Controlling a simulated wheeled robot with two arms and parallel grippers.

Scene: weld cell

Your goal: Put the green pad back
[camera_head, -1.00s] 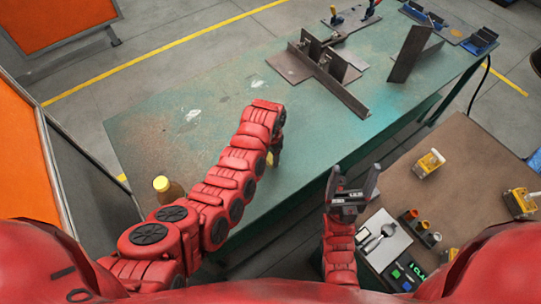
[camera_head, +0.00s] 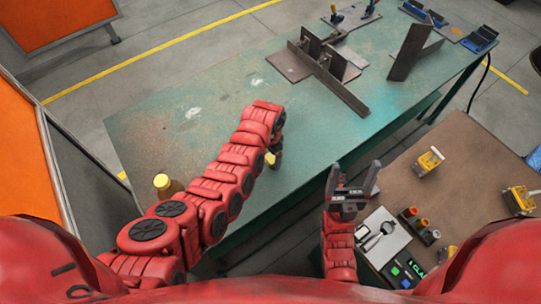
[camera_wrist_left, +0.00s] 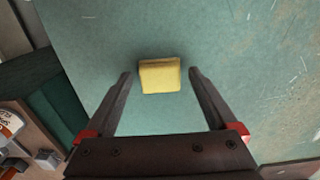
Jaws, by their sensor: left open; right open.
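A small yellow block (camera_wrist_left: 160,77), like a sponge, lies on the green table top in the left wrist view. It sits between the fingertips of my left gripper (camera_wrist_left: 160,73), which is open with a gap on both sides. In the head view part of the yellow block (camera_head: 270,158) shows beside the left gripper, which the arm mostly hides. I see no pad that is clearly green; small green patches (camera_head: 406,283) show on the dark panel at the lower right. My right gripper (camera_head: 354,170) is open and empty, pointing up near the brown table.
The green table (camera_head: 150,130) carries steel plates in a fixture (camera_head: 325,70) at the back. A yellow-capped bottle (camera_head: 162,184) stands by my left arm. The brown table (camera_head: 400,170) holds yellow-and-white items and several small cups (camera_head: 422,224).

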